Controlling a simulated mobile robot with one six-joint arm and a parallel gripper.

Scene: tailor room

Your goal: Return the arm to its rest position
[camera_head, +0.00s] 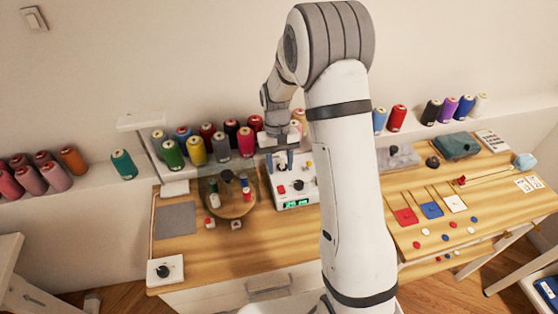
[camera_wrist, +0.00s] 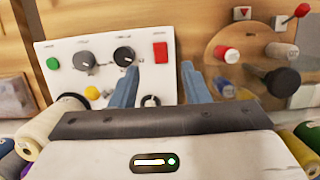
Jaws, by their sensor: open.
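My arm rises in front of the table in the head view, bent over at the top. My gripper (camera_head: 286,160) hangs down over the back of the table, above the white control panel (camera_head: 297,196). In the wrist view my gripper (camera_wrist: 160,88) shows two blue fingers spread apart with nothing between them. The control panel (camera_wrist: 105,62) lies beyond the fingers, with dark knobs, a red button and a green button. I cannot tell the exact height of the fingertips above the panel.
A shelf holds several thread spools (camera_head: 197,151) close behind my gripper. A round wooden tray (camera_head: 240,208) with small spools stands left of the panel. Red, blue and white squares (camera_head: 431,210) lie on the right. A black-knobbed white box (camera_head: 165,271) sits at the front left.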

